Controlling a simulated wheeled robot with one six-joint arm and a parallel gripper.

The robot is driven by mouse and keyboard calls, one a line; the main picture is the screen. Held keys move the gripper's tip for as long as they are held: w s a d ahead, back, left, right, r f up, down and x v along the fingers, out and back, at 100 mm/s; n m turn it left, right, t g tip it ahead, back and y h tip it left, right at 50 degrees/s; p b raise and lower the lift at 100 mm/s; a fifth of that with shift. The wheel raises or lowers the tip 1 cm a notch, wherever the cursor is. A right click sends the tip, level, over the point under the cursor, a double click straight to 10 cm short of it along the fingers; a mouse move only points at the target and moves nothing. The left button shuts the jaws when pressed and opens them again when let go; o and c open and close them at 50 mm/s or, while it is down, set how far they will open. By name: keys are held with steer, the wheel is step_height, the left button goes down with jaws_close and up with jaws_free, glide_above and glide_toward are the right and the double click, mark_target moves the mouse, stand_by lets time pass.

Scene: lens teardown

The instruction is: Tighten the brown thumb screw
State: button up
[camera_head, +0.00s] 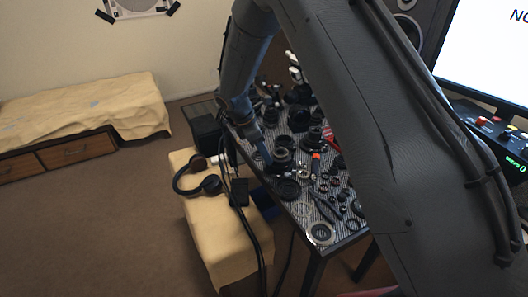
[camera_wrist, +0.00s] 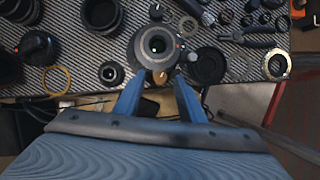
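A dark round lens body (camera_wrist: 157,46) sits on the patterned table top, near its front edge in the wrist view. A small brown thumb screw (camera_wrist: 160,78) shows at the near side of that lens. My gripper (camera_wrist: 160,76) has its two blue fingers apart, one on each side of the screw, with a visible gap to it. In the head view my gripper (camera_head: 266,160) reaches down beside the dark lens parts on the table. The screw is too small to make out there.
The patterned table (camera_head: 335,235) is crowded with lens parts and tools. A black ring (camera_wrist: 208,66), a small lens (camera_wrist: 111,73) and a pale ring (camera_wrist: 277,64) lie near the lens. Headphones (camera_head: 208,186) rest on a covered bench (camera_head: 222,235) beside the table.

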jaws_close()
steer(key=shift+m, duration=0.3)
steer(key=shift+w+m+g+b, duration=0.2)
steer(key=shift+m+g+b, duration=0.6)
steer(key=shift+m, duration=0.9)
steer(key=shift+w+m+g+b, duration=0.2)
steer(key=shift+m+g+b, duration=0.6)
steer(key=shift+m, duration=0.9)
jaws_free()
